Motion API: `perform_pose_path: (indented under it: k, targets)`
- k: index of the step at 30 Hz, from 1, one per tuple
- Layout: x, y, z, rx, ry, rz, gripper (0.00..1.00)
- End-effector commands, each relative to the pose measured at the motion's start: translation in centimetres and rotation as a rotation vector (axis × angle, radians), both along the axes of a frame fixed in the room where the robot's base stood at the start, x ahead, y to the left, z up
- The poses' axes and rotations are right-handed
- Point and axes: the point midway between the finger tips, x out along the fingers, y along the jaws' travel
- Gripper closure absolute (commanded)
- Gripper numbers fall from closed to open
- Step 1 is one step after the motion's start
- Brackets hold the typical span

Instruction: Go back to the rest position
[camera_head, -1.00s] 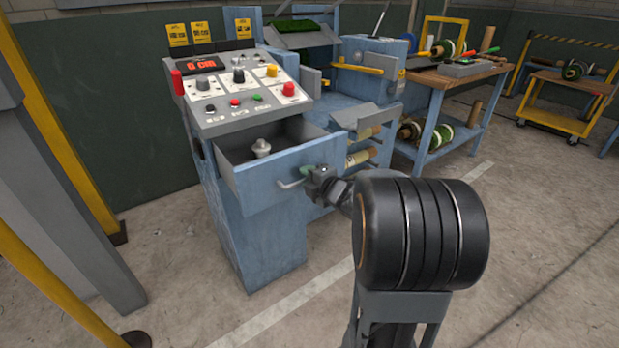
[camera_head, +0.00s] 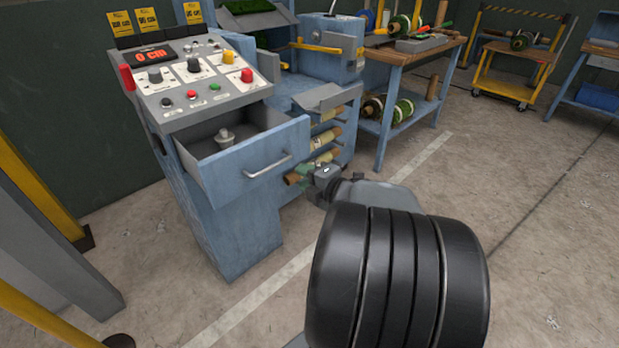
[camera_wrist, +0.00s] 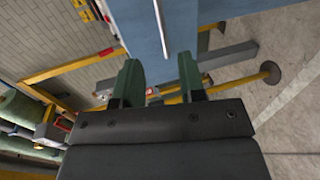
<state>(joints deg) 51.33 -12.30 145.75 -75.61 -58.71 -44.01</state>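My gripper (camera_head: 301,174) is in front of the machine, just right of and below the handle (camera_head: 267,167) of the open drawer (camera_head: 255,162). In the wrist view my gripper (camera_wrist: 160,78) shows its two green fingers spread apart with nothing between them. The drawer's blue front (camera_wrist: 182,30) and its pale handle (camera_wrist: 161,25) lie beyond the fingertips, apart from them. A grey metal piece (camera_head: 225,138) stands upright inside the drawer.
The control panel (camera_head: 195,85) with knobs and a red display sits above the drawer. Rolls (camera_head: 325,141) on the machine are close behind my gripper. A workbench (camera_head: 405,55) and yellow cart (camera_head: 510,75) stand farther back. Floor at right is clear.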

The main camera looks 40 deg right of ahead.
Motion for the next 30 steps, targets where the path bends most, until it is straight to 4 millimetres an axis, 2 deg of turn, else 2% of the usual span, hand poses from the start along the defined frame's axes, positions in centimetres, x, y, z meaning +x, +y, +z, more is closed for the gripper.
perform_pose_path:
  k: [6, 23, 26, 30]
  targets:
    - [-1.1, -0.1, 0.1, 0.001, 0.001, 0.0, 0.63]
    - [-1.2, -0.1, 0.2, 0.001, 0.002, 0.0, 0.63]
    - [-0.8, -0.2, 1.0, 0.009, 0.006, -0.022, 0.63]
    - [0.6, -0.6, 4.6, 0.075, 0.03, -0.159, 0.63]
